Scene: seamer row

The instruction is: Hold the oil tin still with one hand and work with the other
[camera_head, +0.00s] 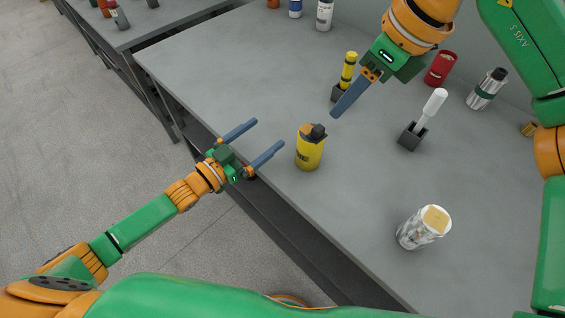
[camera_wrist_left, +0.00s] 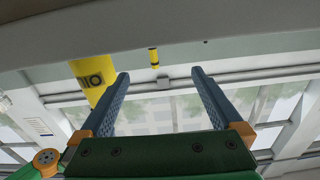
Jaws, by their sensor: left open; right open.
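The oil tin (camera_head: 309,153) is a yellow can with dark lettering and a black cap on an orange-brown top. It stands upright on the grey table near its left edge. My left gripper (camera_head: 268,134) is open and empty to the left of the tin, its fingers apart from it. In the left wrist view the open fingers (camera_wrist_left: 160,73) have nothing between them, and the yellow tin (camera_wrist_left: 88,72) shows beyond, left of the left finger. My right gripper (camera_head: 337,112) is open above the table, behind and right of the tin; its fingers overlap in this view.
A yellow stick tool (camera_head: 348,70) stands in a dark holder behind my right gripper. A white-handled tool (camera_head: 433,103) stands in a dark block (camera_head: 411,137). The table's middle is clear.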

